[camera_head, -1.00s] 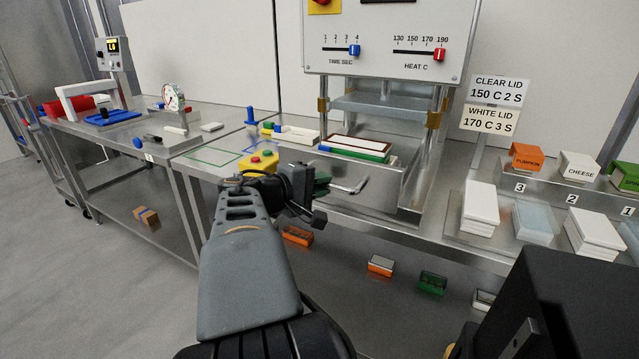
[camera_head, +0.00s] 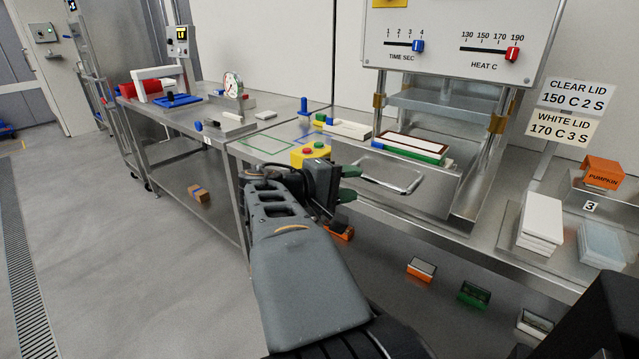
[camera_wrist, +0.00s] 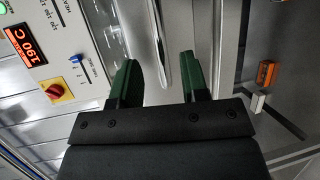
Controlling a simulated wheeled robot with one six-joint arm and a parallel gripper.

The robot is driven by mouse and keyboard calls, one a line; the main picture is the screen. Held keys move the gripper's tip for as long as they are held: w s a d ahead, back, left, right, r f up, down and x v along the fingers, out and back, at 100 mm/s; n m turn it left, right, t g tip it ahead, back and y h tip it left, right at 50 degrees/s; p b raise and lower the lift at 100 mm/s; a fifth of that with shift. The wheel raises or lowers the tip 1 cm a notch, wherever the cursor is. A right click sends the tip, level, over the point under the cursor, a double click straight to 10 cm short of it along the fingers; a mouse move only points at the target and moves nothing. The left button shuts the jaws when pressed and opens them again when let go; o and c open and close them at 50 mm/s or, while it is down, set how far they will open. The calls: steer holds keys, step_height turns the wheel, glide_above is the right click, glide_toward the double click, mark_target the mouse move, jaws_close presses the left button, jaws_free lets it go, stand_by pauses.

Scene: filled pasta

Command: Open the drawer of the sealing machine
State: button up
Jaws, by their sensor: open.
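The sealing machine (camera_head: 455,48) has a white panel with a blue time slider and a red heat slider. Its drawer has a thin silver loop handle (camera_head: 395,190) on the front, closed as far as I can tell. A tray with a brown-and-white top and a green edge (camera_head: 408,147) sits above the handle. My gripper (camera_head: 349,183) is open, with green fingertips at the handle's left end. In the wrist view, a silver bar (camera_wrist: 160,45), which looks like the handle, shows in the gap between the fingers (camera_wrist: 162,75). Whether it touches either finger I cannot tell.
A yellow button box (camera_head: 311,154) stands just behind my gripper. Lid stacks (camera_head: 541,222) and an orange PUMPKIN box (camera_head: 603,172) are at the right. Several small boxes (camera_head: 421,269) lie on the lower shelf. The floor at left is clear.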

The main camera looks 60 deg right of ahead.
steer(key=v, duration=0.8)
steer(key=shift+p, duration=0.4)
steer(key=shift+d, duration=0.1)
steer(key=w+a+r+n+t+y+p, duration=0.1)
steer(key=w+a+t+y+p, duration=0.1)
steer(key=a+p, duration=0.5)
steer(key=w+a+r+n+t+y+p, duration=0.1)
steer(key=w+a+n+t+y+p, duration=0.1)
steer(key=a+t+y+p, duration=0.3)
steer(key=w+a+r+n+t+y+p, duration=0.1)
steer(key=w+a+n+t+y+p, duration=0.1)
steer(key=w+a+t+y+p, duration=0.2)
steer(key=a+y+p, duration=0.3)
steer(key=a+p, duration=0.3)
steer(key=a, duration=0.2)
steer(key=shift+a, duration=0.15)
